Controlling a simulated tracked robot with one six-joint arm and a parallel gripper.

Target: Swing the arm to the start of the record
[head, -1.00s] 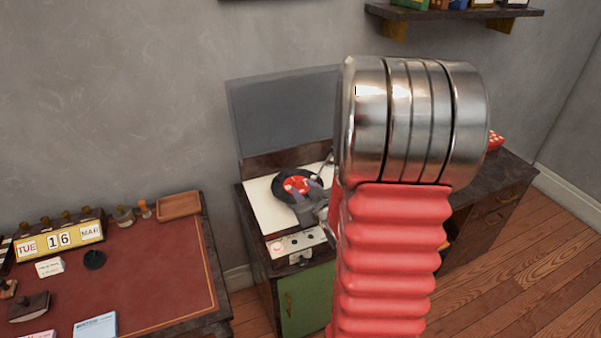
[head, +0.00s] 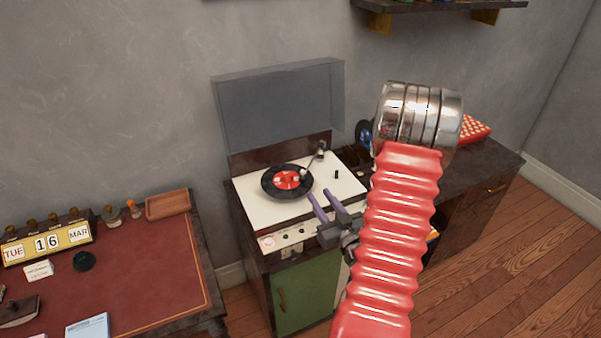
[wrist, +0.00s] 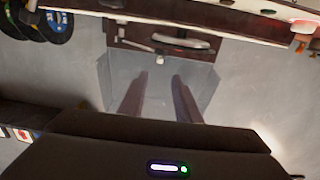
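A black record with a red label (head: 287,182) lies on the white-topped record player (head: 250,205). The tonearm (head: 312,165) pivots at the back right of the deck. It slants forward and left, its front end over the right part of the record near the label; I cannot tell if it touches. My gripper (head: 321,194) is open, with nothing between its fingers, over the deck just in front and to the right of the record. In the wrist view, its two fingers (wrist: 160,80) are apart, pointing toward the clear lid (wrist: 160,88).
The clear lid (head: 278,100) stands raised behind the deck. A small dark knob (head: 337,174) stands at the deck's right, and control knobs (head: 290,236) line its front. A blue-labelled record (head: 363,133) leans to the right. A desk (head: 130,265) with a calendar is at left.

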